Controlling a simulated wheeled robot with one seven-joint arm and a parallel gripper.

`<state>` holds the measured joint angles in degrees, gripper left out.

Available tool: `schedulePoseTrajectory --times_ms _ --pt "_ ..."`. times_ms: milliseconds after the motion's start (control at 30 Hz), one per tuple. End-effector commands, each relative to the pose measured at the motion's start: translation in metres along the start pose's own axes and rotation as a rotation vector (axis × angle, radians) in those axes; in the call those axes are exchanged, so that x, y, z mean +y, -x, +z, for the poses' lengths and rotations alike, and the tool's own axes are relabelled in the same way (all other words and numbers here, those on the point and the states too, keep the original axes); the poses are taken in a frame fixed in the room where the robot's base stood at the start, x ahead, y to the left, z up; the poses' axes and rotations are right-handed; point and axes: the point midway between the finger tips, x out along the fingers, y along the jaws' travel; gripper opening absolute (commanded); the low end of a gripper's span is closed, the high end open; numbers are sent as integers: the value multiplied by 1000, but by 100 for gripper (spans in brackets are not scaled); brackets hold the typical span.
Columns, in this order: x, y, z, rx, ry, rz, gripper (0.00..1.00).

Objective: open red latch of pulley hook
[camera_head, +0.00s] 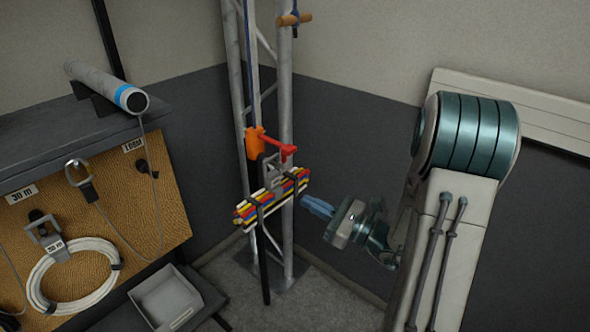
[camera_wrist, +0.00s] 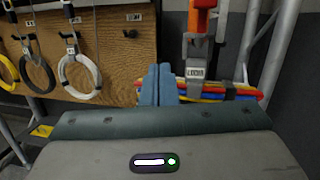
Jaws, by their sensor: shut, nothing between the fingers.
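The pulley hook (camera_head: 256,143) has an orange body and hangs in front of the metal truss. Its red latch (camera_head: 284,149) sticks out to the right. In the wrist view, part of the orange body (camera_wrist: 205,4) shows at the top edge, above a grey piece with a white label. A bundle of coloured cables (camera_head: 271,200) hangs just below the hook; it also shows in the wrist view (camera_wrist: 215,92). My gripper (camera_head: 306,203) is to the right of the bundle and lower than the latch, apart from it. Its blue fingers (camera_wrist: 159,84) are together with nothing between them.
The truss (camera_head: 287,90) stands upright in the corner behind the hook. At left is a perforated board (camera_head: 150,215) with hanging cable loops (camera_head: 45,275), under a grey shelf carrying a cylinder (camera_head: 105,86). A grey bin (camera_head: 170,300) sits low in front.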

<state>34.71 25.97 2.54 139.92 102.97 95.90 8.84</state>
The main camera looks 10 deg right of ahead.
Motion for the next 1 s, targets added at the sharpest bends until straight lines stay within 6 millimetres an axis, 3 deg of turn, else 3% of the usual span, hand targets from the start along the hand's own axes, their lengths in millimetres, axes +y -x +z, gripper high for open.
schedulePoseTrajectory --times_ms 100,267,367,767,1000 --pt "-26 15 -11 -45 -38 -125 0" --pt "-39 16 -12 -66 -49 -180 0" --pt "-41 4 -11 -67 -47 -179 0" --pt "-55 -78 -5 -65 -47 -176 0" --pt "-59 -83 27 -64 -45 -181 0"
